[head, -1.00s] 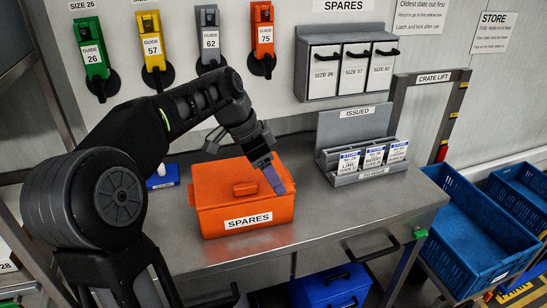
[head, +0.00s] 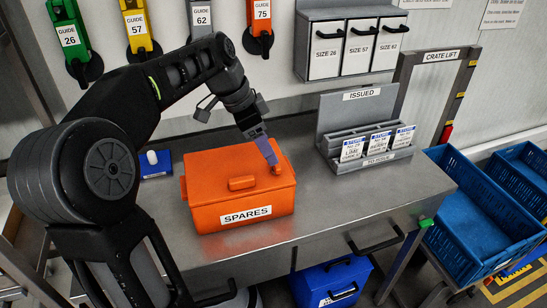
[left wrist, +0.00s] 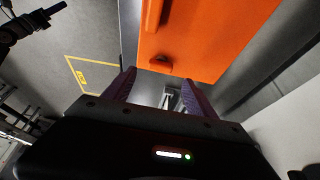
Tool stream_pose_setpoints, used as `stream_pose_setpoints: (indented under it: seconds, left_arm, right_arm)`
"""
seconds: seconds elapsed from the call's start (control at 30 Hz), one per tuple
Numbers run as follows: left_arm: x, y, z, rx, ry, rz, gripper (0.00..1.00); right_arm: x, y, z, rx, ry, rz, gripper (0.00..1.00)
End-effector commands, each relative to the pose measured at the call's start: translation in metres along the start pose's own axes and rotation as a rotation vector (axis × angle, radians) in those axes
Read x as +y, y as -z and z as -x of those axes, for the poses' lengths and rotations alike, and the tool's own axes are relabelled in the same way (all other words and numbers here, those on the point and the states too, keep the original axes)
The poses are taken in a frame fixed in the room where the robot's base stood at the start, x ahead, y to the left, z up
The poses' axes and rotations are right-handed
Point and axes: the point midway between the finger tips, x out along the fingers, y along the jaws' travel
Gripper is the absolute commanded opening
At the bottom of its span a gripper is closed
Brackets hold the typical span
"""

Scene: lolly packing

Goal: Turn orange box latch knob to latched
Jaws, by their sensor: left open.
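The orange box (head: 235,190) with a SPARES label stands on the steel bench, its lid closed. A bar handle (head: 242,183) is on the lid. The small orange latch knob (head: 277,169) is near the lid's right end; it also shows in the left wrist view (left wrist: 160,66). I cannot tell which way it is turned. My left gripper (head: 271,155) points down at the knob from above and behind. In the left wrist view its two purple fingers (left wrist: 158,88) are apart, with nothing between them, and the knob lies just beyond the tips. My right gripper is not in view.
A grey ISSUED rack (head: 365,125) with cards stands right of the box. A small blue item with a white top (head: 154,164) is to its left. Guides hang on the back wall. Blue crates (head: 465,230) are off the bench's right end. The bench front is clear.

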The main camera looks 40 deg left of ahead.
Motion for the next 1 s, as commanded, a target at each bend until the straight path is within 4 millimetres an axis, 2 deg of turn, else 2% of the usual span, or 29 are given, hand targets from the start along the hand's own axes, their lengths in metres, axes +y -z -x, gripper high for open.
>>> stream_pose_setpoints:
  seconds: [0.3,0.43,0.7,1.0]
  left_arm:
    - [0.0,0.0,-0.046,-0.001,-0.004,0.0,0.65]
    - [0.0,0.0,-0.055,-0.001,-0.002,0.0,0.65]
    - [0.0,0.0,-0.056,0.0,0.0,0.0,0.65]
    - [0.0,0.0,-0.056,0.0,0.0,0.0,0.4]
  right_arm:
    - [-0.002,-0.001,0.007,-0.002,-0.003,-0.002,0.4]
    - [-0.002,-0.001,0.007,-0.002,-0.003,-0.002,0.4]
    - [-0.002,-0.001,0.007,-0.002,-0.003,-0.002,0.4]
    - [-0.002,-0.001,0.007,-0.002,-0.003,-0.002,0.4]
